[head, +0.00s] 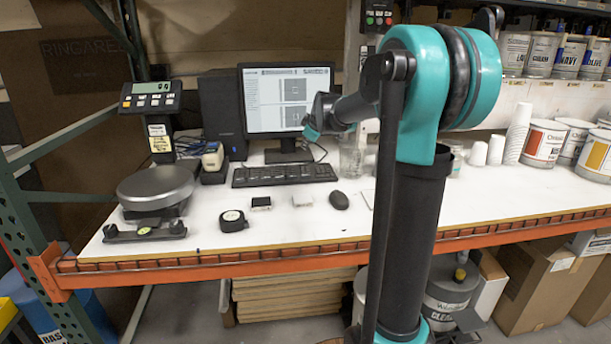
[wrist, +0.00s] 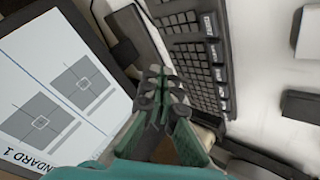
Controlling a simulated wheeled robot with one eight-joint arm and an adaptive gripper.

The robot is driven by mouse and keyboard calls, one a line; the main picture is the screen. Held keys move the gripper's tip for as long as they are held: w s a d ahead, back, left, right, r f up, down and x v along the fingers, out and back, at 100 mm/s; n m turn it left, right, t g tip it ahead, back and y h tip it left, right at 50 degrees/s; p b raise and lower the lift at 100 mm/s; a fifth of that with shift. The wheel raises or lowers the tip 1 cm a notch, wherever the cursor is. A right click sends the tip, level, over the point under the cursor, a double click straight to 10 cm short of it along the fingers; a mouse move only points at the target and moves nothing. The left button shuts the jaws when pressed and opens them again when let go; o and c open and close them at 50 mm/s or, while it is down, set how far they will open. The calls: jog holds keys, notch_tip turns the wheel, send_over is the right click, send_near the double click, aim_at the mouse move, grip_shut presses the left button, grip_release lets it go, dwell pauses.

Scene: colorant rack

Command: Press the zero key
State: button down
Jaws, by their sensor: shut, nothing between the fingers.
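The scale's black display head (head: 150,97) stands on a post at the left of the bench, with a lit readout above a row of small keys (head: 148,104). The key labels are too small to read, so I cannot tell which one is the zero key. The scale's round grey pan (head: 157,184) is in front of the post and looks empty. My gripper (wrist: 160,84) is shut and empty in the wrist view, with the keyboard behind it. In the head view my arm's end is in front of the monitor, to the right of the display head and apart from it.
The monitor (head: 288,99) and keyboard (head: 284,174) stand mid-bench; both also show in the wrist view. A handheld device (head: 213,158) sits between scale and keyboard. A tape measure (head: 233,220) and mouse (head: 339,200) lie nearer the front edge. Paint cans (head: 543,143) stand right.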

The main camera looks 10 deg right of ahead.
aim_at(306, 176)
jog(key=shift+f, duration=4.4)
jog(key=shift+f, duration=0.1)
jog(key=shift+f, duration=0.3)
jog(key=shift+f, duration=0.35)
jog(key=shift+r, duration=0.75)
jog(key=shift+r, duration=0.1)
jog(key=shift+r, duration=2.45)
